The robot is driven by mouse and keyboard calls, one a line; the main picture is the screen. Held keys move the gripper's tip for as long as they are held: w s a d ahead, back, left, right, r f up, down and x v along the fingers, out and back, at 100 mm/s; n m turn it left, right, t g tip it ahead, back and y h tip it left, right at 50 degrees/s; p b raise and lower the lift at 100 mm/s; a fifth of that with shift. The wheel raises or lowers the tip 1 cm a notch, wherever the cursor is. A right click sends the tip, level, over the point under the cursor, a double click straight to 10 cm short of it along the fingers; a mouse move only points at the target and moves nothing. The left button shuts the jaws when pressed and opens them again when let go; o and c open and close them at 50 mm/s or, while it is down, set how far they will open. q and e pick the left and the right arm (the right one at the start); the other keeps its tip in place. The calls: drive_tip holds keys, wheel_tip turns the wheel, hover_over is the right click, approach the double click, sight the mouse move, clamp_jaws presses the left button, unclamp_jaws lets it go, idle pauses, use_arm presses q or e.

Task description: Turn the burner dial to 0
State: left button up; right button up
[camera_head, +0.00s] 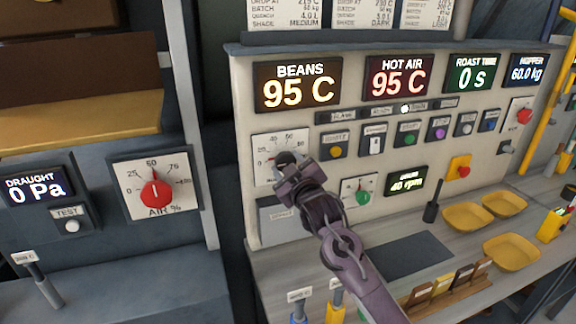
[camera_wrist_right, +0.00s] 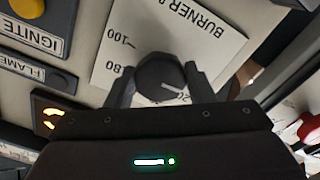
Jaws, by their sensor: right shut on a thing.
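The black burner dial (camera_wrist_right: 158,76) sits on a white scale plate (camera_wrist_right: 150,30) marked BURNER, which appears upside down in the right wrist view. The plate's 100 and 80 marks show at left. The dial's white pointer line points to the lower right, toward a partly hidden mark that looks like 20. My right gripper (camera_wrist_right: 161,88) is shut on the dial, one finger on each side. In the head view, the scale plate (camera_head: 262,147) shows behind my right gripper (camera_head: 289,168), which covers most of the dial. My left gripper is not in view.
A red AIR % dial (camera_head: 155,193) is on a panel to the left. A green knob (camera_head: 362,197) and a row of buttons, including a yellow one (camera_head: 336,152), lie close to the right of the gripper. Yellow trays (camera_head: 512,252) stand on the counter at right.

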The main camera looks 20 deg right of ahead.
drive_tip(key=shift+n, duration=0.6)
drive_tip(key=o, duration=0.9)
drive_tip(key=shift+o, duration=0.2)
drive_tip(key=s+b, duration=0.3)
drive_tip(key=s, duration=0.5)
drive_tip(key=shift+w+d, duration=0.1)
